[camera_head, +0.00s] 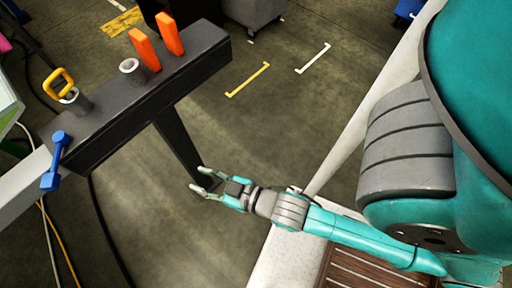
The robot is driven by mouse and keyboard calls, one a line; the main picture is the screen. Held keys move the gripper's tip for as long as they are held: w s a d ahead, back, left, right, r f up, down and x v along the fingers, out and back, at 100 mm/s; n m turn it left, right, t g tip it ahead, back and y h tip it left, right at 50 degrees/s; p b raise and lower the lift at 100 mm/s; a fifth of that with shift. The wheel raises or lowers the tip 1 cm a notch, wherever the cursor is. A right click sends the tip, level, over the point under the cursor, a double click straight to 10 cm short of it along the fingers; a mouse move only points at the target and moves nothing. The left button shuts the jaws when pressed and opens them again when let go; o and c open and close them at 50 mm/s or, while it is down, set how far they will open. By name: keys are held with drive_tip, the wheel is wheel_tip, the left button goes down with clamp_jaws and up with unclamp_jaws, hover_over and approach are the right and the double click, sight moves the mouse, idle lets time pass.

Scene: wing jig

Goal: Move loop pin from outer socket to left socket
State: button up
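The yellow loop pin (57,82) stands in a light metal socket (74,101) near the lower-left end of the dark jig beam (108,116). Its ring is above the socket and its lower part is hidden inside. A second socket (131,68), farther right along the beam, looks empty. The view does not show by label which socket is outer or left. My gripper (201,181) is right of and below the beam, over the floor. Its two fingers are apart with nothing between them, and it does not touch the pin.
Two orange upright pieces (145,49) (170,34) stand on the beam right of the empty socket. A blue piece (55,160) hangs at the beam's lower-left end. A dark support post (181,144) runs down beneath the beam, close to my gripper. Cables lie on the floor.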

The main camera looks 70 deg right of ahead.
drive_tip(key=s+d+m+g, duration=0.1)
drive_tip(key=s, duration=1.7)
drive_tip(key=shift+d+r+h, duration=0.15)
drive_tip(key=shift+d+h, duration=0.1)
drive_tip(key=shift+h, duration=0.05)
drive_tip(key=shift+o, duration=0.5)
drive_tip(key=shift+s, duration=0.1)
